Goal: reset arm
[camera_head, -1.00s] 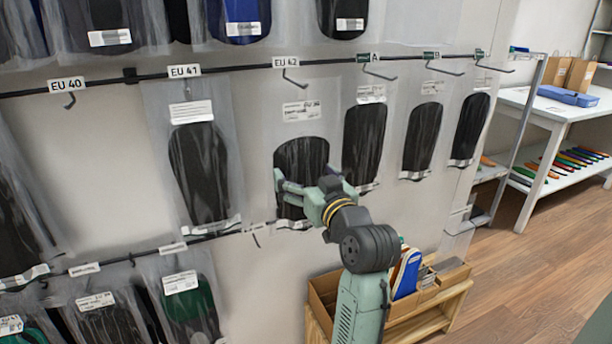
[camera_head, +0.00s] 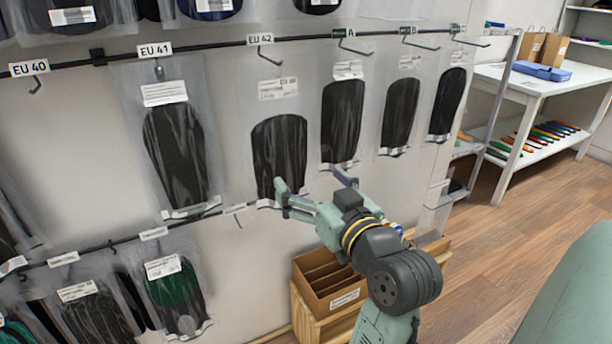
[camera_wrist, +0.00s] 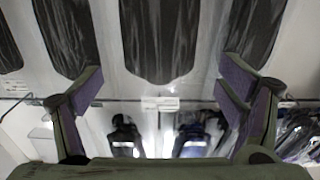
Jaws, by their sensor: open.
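My gripper (camera_head: 313,184) is open and empty, with its two fingers spread apart in front of the wall rack. In the wrist view the fingers (camera_wrist: 162,92) stand wide at left and right with nothing between them. A clear bag with a black insole (camera_head: 279,155) hangs under the EU 42 label (camera_head: 260,39), behind and above the left finger. I see a gap between the fingers and the bag in the wrist view; the exact distance is unclear.
More bagged insoles hang on the wall, such as one under EU 41 (camera_head: 175,150) and a green one (camera_head: 175,290) below. A cardboard box (camera_head: 325,285) on a wooden stand sits below my arm. A white table (camera_head: 530,85) stands at the right, with open wooden floor before it.

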